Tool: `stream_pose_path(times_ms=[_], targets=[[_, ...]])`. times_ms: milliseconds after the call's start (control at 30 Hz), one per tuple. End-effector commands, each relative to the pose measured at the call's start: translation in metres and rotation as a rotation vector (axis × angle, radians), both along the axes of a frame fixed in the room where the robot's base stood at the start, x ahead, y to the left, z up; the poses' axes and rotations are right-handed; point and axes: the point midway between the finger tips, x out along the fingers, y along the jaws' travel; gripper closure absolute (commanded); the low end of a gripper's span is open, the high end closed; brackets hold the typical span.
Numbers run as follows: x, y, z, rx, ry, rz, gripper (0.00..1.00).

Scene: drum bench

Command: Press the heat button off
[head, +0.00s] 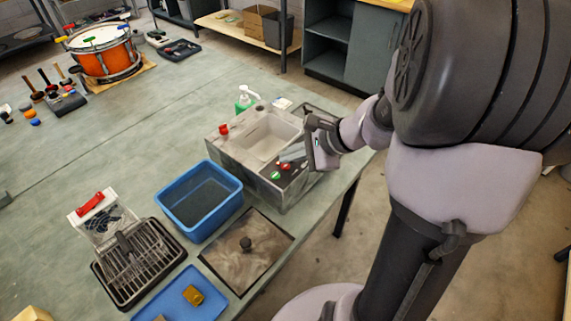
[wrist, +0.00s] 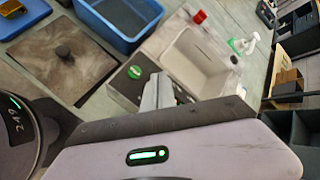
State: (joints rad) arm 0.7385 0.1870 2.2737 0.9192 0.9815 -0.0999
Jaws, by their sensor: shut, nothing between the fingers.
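The grey washing unit (head: 232,153) with a pale basin stands near the table's right edge. Its front panel carries a green button (head: 275,176) and a red button (head: 286,166); I cannot read which one is heat. My gripper (head: 284,156) is shut and empty, low over the panel just behind the red button. In the wrist view the shut fingers (wrist: 160,78) point down between the green button (wrist: 134,72) and the basin (wrist: 195,62). The red button is hidden there. Whether the fingertips touch the panel I cannot tell.
A red knob (head: 223,129) and a green bottle (head: 243,98) stand by the basin. A blue tub (head: 200,195), a dark square plate with a knob (head: 262,252) and a black rack (head: 150,275) lie to the left and front. The far table middle is clear.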

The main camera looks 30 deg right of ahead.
Motion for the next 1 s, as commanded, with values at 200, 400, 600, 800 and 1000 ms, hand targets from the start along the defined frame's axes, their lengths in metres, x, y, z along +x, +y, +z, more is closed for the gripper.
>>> stream_pose_path(times_ms=[200,400,600,800,1000], targets=[[0.000,0.000,0.000,0.000,0.000,0.000,1.00],[0.000,0.000,0.000,0.000,0.000,0.000,1.00],[0.000,0.000,-0.010,0.000,0.000,0.000,1.00],[0.000,0.000,-0.009,0.000,0.000,0.000,1.00],[0.000,0.000,-0.010,0.000,0.000,0.000,1.00]])
